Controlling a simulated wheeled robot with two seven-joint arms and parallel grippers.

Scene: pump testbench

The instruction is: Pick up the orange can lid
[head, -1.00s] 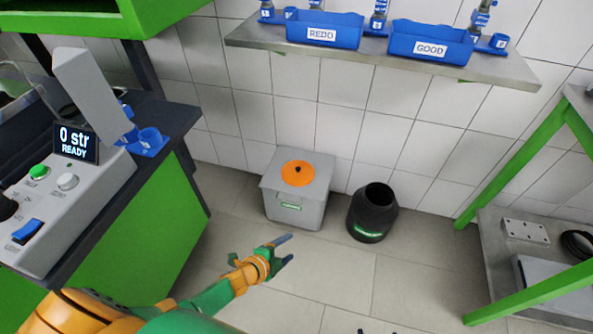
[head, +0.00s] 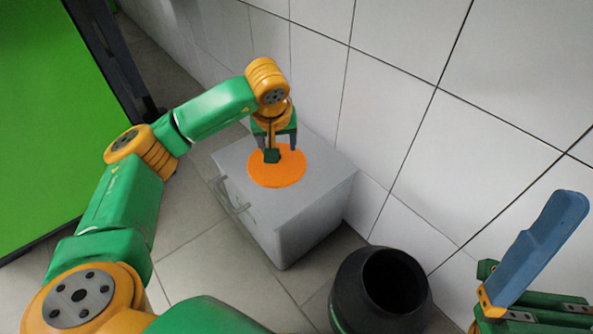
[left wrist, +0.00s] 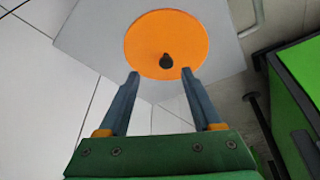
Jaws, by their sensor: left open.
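The orange can lid (head: 277,172) is a flat round disc on top of a grey box-shaped can (head: 305,220). In the left wrist view the lid (left wrist: 190,40) shows a small dark knob (left wrist: 166,61) near its middle. My left gripper (head: 278,148) is open and empty above the lid and points down at it. In the left wrist view the left fingertips (left wrist: 160,74) lie either side of the knob's line, just short of it in the picture. My right gripper (head: 530,275) is partly in view at the lower right, away from the lid; its opening is unclear.
A black open-topped bin (head: 385,290) stands to the right of the grey can. A white tiled wall (head: 400,110) rises close behind both. A green cabinet side (head: 45,110) stands at the left. Bare floor tiles (head: 205,240) show in front of the can.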

